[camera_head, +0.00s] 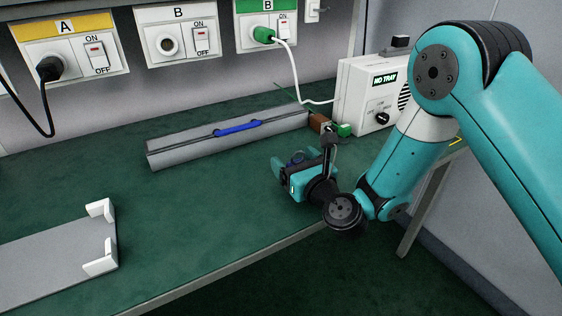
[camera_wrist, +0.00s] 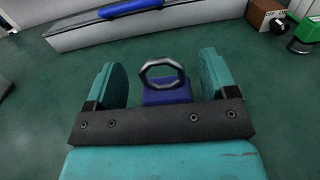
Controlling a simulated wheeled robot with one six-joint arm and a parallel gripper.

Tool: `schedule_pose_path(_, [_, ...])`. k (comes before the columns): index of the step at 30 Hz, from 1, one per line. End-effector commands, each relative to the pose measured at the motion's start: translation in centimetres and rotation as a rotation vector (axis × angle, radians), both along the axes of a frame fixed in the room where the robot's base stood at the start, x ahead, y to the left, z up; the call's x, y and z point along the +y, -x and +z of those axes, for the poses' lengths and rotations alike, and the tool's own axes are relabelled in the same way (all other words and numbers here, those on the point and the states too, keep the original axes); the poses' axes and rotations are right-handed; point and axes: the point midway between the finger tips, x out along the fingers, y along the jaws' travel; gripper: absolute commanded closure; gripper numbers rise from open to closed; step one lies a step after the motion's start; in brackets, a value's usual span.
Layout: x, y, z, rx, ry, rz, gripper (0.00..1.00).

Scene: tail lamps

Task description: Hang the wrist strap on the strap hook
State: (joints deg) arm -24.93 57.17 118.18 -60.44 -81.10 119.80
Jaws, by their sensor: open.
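My gripper (camera_head: 290,165) is low over the green bench, left of the white box. In the wrist view its two teal fingers (camera_wrist: 160,64) stand wide apart. Between them is a small blue piece, which looks like the wrist strap (camera_wrist: 176,94), with a dark metal ring (camera_wrist: 144,74) standing up from it. There is a gap between the strap and each finger. In the head view only a bit of the blue strap (camera_head: 297,158) shows behind the gripper. A white wall plate with a small peg, possibly the strap hook (camera_head: 313,11), is at the top, right of the sockets.
A long grey box (camera_head: 190,148) with a blue handle (camera_head: 238,127) lies behind my gripper. A brown block (camera_head: 319,122), a green block (camera_head: 344,130) and a white box (camera_head: 362,95) stand to the right. A grey tray (camera_head: 50,260) is at the left. The middle bench is clear.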

Motion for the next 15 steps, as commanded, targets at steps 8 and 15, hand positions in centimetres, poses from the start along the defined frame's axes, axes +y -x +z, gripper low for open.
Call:
schedule_pose_path(8, [-0.58, -0.82, -0.29, 0.004, 0.001, -0.019, 0.21])
schedule_pose_path(15, [-0.32, -0.72, -0.24, 0.001, 0.000, -0.013, 0.56])
